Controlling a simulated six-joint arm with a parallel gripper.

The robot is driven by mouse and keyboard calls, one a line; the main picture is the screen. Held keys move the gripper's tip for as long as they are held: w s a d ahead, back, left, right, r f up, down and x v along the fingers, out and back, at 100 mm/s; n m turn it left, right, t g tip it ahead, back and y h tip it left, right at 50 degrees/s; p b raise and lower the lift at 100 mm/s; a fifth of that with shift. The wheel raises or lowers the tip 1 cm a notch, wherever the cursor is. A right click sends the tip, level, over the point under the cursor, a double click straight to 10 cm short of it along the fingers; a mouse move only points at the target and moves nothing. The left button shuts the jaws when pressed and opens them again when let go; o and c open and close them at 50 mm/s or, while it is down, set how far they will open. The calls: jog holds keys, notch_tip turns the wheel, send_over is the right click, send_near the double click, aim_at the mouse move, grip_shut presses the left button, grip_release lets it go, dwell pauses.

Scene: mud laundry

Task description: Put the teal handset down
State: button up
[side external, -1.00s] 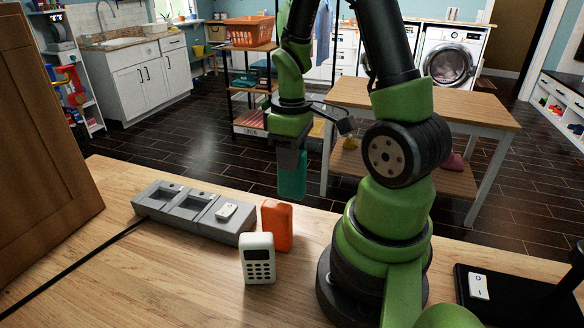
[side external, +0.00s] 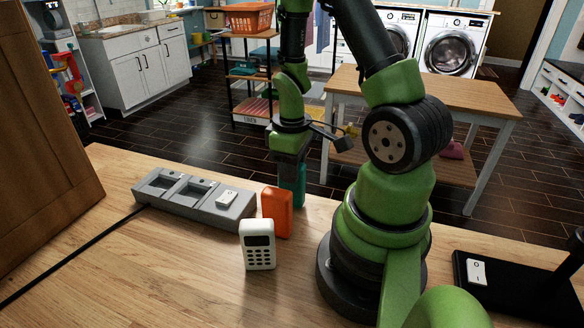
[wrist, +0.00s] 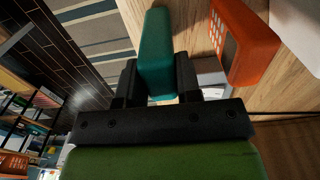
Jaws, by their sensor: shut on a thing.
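The teal handset (side external: 299,190) is upright between the fingers of my gripper (side external: 290,172), behind the orange handset in the side view. In the wrist view the teal handset (wrist: 156,55) sits between the two dark fingers of my gripper (wrist: 158,80), which are shut on it. Its lower end is partly hidden by the orange handset in the side view, and I cannot tell whether it touches the table.
An orange handset (side external: 277,212) stands close in front of the teal one, with a white handset (side external: 257,245) nearer. A grey charging dock (side external: 187,199) lies to the left. A black base with a white switch (side external: 477,272) is at the right.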

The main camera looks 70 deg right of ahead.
jog(key=shift+f, duration=0.35)
jog(key=o, duration=0.8)
notch_tip(320, 180, up, 12)
jog(key=s+a+r+m+t+y, duration=0.1)
jog(key=s+a+r+m+t, duration=0.1)
jog(key=a+r, duration=0.4)
jog(key=s+a+r+m+t+y, duration=0.1)
jog(key=a+r+m+t, duration=0.1)
jog(key=a+r+t, duration=0.3)
jog(key=a+r, duration=0.1)
jog(key=a, duration=0.2)
jog(key=shift+s+a, duration=0.35)
jog(key=shift+a, duration=0.05)
